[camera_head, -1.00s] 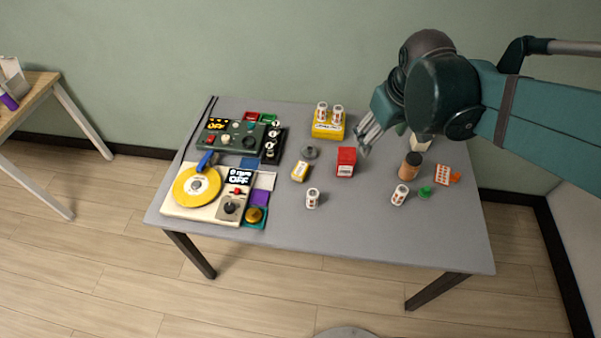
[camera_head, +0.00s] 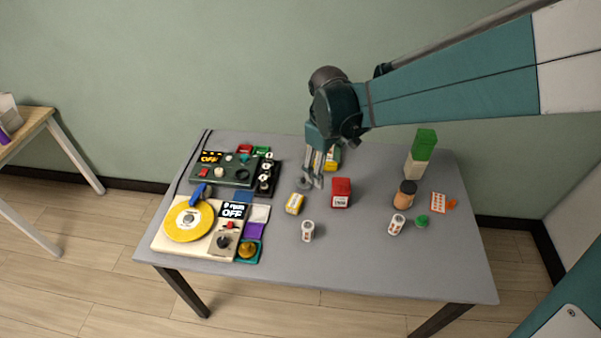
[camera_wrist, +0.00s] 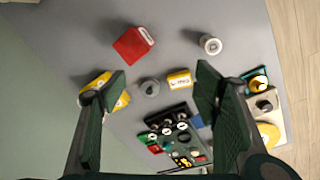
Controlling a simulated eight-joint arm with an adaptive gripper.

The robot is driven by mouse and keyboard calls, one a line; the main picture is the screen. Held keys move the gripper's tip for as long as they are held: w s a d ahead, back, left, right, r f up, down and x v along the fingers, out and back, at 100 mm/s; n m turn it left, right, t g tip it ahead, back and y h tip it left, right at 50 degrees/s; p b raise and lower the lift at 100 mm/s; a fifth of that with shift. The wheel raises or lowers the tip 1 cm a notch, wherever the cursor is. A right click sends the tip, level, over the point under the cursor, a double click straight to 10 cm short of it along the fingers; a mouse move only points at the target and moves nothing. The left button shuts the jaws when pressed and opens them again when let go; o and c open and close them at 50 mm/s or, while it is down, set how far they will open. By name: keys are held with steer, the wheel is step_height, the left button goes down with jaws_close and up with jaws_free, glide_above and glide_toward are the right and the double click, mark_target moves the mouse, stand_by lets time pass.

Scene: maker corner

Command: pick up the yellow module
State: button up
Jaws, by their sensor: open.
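The yellow module (camera_head: 295,203) is a small yellow block with a white label, lying on the grey table in front of my gripper (camera_head: 314,182). In the wrist view the yellow module (camera_wrist: 179,79) shows between my fingers, nearer the right one. My gripper (camera_wrist: 160,80) is open, with nothing held, and hovers above the table. A yellow holder (camera_head: 334,155) stands behind my fingers and is partly hidden by them.
A grey knob (camera_wrist: 150,88) lies just beside the yellow module. A red box (camera_head: 341,193) stands to its right and a white canister (camera_head: 308,231) in front. Control panels (camera_head: 226,172) and a yellow disc (camera_head: 189,220) fill the left.

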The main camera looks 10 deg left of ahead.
mark_target(295, 201)
steer(key=w+a+f+n, duration=0.1)
steer(key=a+f, duration=0.2)
steer(key=f, duration=0.1)
steer(key=a+f+n+g, duration=0.1)
steer(key=a+f, duration=0.3)
steer(key=w+a+f+n+h+b, duration=0.1)
steer(key=a+f, duration=0.2)
steer(key=f, duration=0.2)
steer(key=shift+w+a+n+g, duration=0.3)
steer(key=shift+a+n+g, duration=0.05)
steer(key=shift+n+g, duration=0.05)
steer(key=shift+a+f, duration=0.25)
steer(key=shift+f, duration=0.1)
steer(key=shift+s+d+f+b, duration=0.1)
steer(key=shift+f+b, duration=0.05)
steer(key=shift+f, duration=0.5)
steer(key=shift+d+f+b, duration=0.1)
steer(key=shift+f+b, duration=0.05)
steer(key=shift+f, duration=0.45)
steer(key=shift+s+d+f+b, duration=0.1)
steer(key=shift+f+b, duration=0.1)
steer(key=shift+f, duration=0.65)
steer(key=shift+d+f+b, duration=0.15)
steer(key=shift+f+b, duration=0.1)
steer(key=shift+f, duration=0.65)
steer(key=shift+s+d+f+b, duration=0.1)
steer(key=shift+f+b, duration=0.1)
steer(key=shift+f, duration=0.65)
steer(key=c, duration=1)
